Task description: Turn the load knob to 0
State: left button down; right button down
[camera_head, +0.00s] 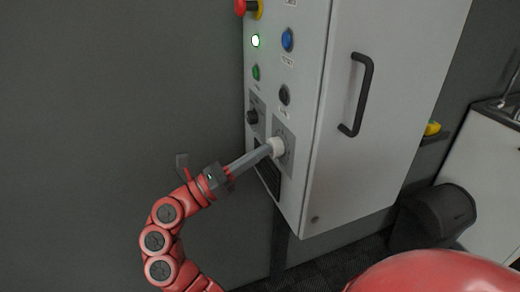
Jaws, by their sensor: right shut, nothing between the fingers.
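Two knobs sit on square plates low on the front of a light grey cabinet (318,60). One is a black knob (252,117); the other is a pale knob (279,147), lower and to the right. Their labels and scales are too small to read, so I cannot tell which is the load knob or its setting. My right gripper (268,150) is shut, with its long grey fingers reaching up to the pale knob. The tips are at or touching its front; the exact contact is hidden. My left gripper is not in view.
Above the knobs are a red emergency button (240,7), a lit button (255,41), a blue button (287,39), a green button (256,72) and a black button (284,95). A black handle (358,95) sticks out from the cabinet's side. Space left of the cabinet is clear.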

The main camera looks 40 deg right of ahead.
jog(key=shift+w+d, duration=0.15)
jog(key=shift+d, duration=0.3)
dwell(0.3)
jog(key=c, duration=1.6)
grip_release()
